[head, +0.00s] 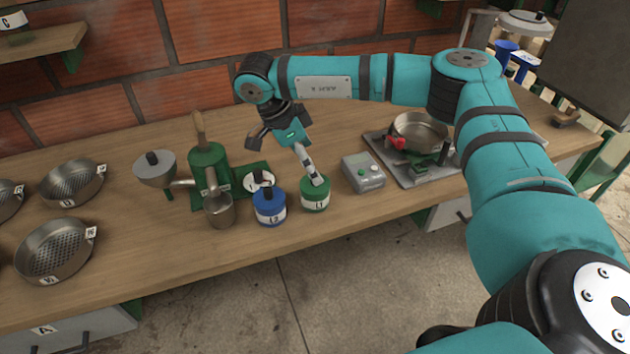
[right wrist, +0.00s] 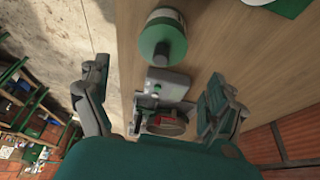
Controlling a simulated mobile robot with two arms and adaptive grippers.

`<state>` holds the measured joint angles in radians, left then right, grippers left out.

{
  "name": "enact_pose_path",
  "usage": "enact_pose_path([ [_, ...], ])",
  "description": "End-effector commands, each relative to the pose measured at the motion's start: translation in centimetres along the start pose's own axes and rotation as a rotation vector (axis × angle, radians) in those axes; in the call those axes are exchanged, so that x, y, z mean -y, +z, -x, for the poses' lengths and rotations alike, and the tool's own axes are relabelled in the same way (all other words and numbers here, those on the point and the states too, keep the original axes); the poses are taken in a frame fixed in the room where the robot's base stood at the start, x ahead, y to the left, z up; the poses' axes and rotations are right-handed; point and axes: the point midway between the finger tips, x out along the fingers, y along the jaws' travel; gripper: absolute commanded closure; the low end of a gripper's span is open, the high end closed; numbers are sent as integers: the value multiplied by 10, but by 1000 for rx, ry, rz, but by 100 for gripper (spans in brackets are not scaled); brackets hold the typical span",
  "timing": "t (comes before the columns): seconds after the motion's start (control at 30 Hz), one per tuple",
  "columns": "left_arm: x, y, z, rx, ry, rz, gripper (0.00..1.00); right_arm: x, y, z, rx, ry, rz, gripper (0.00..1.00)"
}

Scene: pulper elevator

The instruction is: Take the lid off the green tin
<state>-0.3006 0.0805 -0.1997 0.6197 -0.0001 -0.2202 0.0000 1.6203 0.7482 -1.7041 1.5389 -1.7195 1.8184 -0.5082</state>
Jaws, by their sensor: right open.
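The green tin (head: 315,195), labelled L1, stands upright near the front edge of the table, right of a blue tin (head: 269,207) labelled L2. Its green lid is on, with a dark knob on top. In the right wrist view the green tin (right wrist: 162,38) is beyond my fingertips, at the top. My right gripper (head: 290,133) is above and left of the tin, its fingers spread. The two fingers of my right gripper (right wrist: 158,78) are wide apart with nothing held. A pale striped part reaches from the gripper towards the lid; I cannot tell whether it touches. My left gripper is out of view.
A grey button box (head: 363,172) stands right of the tin, then a tray (head: 400,176) with a pan (head: 419,132). A green hand-cranked machine (head: 208,165) with a metal cup (head: 220,210) stands left. Sieves (head: 56,250) lie far left. A brick wall is behind.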

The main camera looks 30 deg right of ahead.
Motion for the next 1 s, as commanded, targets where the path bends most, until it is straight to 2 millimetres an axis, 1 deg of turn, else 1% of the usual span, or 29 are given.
enact_pose_path([
  [0.17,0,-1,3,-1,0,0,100,0,0,-10,-2,1,0,7],
  [0.4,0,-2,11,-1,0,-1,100,-2,5,-46,-2,2,0,7],
  [0.5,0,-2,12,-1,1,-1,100,-1,5,-54,-1,1,0,7],
  [0.77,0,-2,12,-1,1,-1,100,-1,6,-58,1,0,0,7],
  [0.87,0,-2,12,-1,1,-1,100,-1,6,-58,1,0,0,19],
  [1.0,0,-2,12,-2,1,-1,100,-1,6,-58,1,0,0,37],
])
